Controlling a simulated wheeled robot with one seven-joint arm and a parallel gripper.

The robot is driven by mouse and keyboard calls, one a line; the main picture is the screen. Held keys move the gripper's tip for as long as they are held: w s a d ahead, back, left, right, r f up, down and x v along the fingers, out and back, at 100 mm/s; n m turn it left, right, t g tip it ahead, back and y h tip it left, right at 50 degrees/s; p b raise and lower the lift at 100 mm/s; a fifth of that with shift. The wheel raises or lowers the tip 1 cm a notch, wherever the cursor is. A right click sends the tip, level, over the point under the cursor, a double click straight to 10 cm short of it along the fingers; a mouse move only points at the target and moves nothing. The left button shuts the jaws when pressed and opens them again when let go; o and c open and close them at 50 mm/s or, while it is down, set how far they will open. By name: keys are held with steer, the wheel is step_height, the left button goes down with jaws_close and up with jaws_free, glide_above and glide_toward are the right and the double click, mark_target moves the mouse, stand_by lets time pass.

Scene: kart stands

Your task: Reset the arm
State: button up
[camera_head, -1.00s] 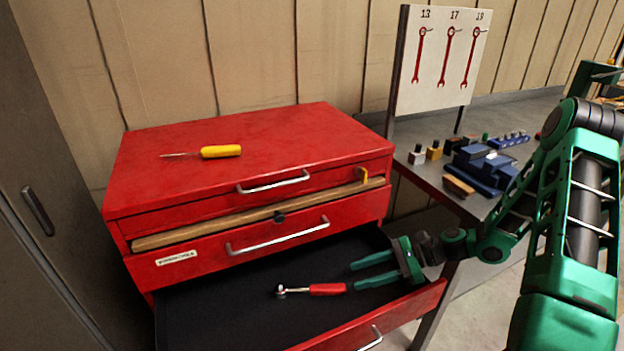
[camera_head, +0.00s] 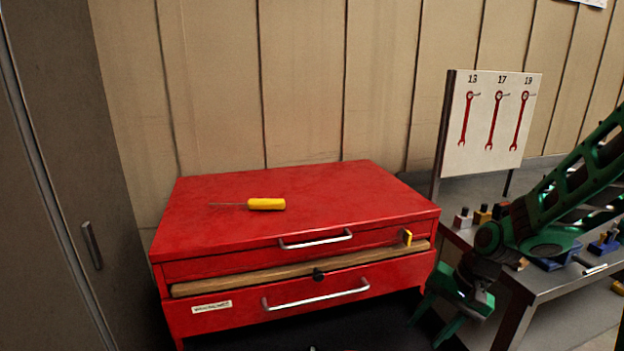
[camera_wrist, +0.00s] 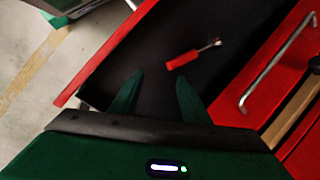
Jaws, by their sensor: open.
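My green gripper (camera_head: 432,318) is open and empty above the right part of the open bottom drawer of the red tool chest (camera_head: 300,207). In the wrist view my gripper (camera_wrist: 158,85) shows two spread fingers over the black drawer floor (camera_wrist: 158,48). A red-handled ratchet (camera_wrist: 188,58) lies in that drawer, beyond the fingertips and apart from them. In the head view the ratchet is almost wholly below the picture edge.
A yellow-handled screwdriver (camera_head: 266,204) lies on the chest top. A wooden bar (camera_head: 300,273) runs along the chest front. A grey bench (camera_head: 540,275) with small items and a wrench board (camera_head: 487,120) stands right. A grey cabinet (camera_head: 70,180) stands left.

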steer(key=s+d+r+n+t+h, duration=0.2)
steer(key=s+r+n, duration=0.15)
steer(key=r, duration=0.35)
steer(key=s+d+r+n+t+h, duration=0.2)
steer(key=r+n, duration=0.2)
steer(key=r, duration=0.4)
steer(key=s+d+f+m+g, duration=0.1)
steer(key=s+d+m+g, duration=0.1)
steer(key=s+d, duration=0.3)
steer(key=s+d+f+m+g, duration=0.1)
steer(key=s+d+m, duration=0.4)
steer(key=s, duration=0.7)
steer(key=shift+d+f+g, duration=0.25)
steer(key=shift+d+g, duration=0.15)
steer(key=shift+g, duration=0.5)
steer(key=shift+w+f, duration=0.25)
steer(key=shift+w, duration=0.3)
steer(key=shift+c, duration=0.3)
